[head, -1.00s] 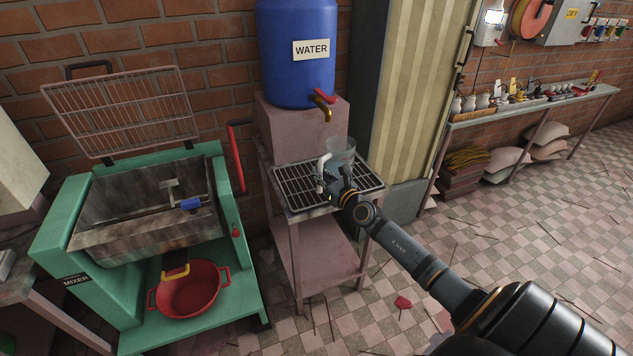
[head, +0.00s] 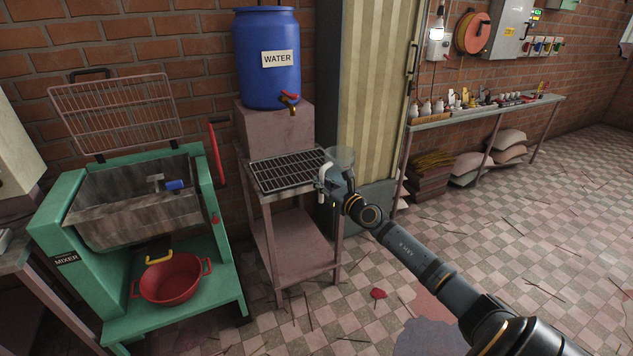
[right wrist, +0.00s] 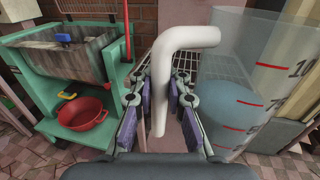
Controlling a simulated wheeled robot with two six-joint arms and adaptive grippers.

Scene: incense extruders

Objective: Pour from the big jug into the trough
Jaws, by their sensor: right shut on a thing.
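The big jug (head: 341,158) is clear with red graduation marks and a white handle. In the right wrist view the jug (right wrist: 256,85) stands upright and holds bluish liquid in its lower part. My right gripper (head: 332,183) is shut on its white handle (right wrist: 160,95), at the right end of the drip grate. The trough (head: 110,222) is the grey, stained basin in the green mixer at the left, with its wire lid (head: 113,112) raised. The jug is well to the right of the trough. My left gripper is not in view.
A blue water barrel (head: 267,60) with a tap stands on a pink block behind the grate (head: 285,170). A red lever (head: 216,150) rises at the mixer's right side, towards the grate stand. A red tub (head: 171,284) sits below the trough.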

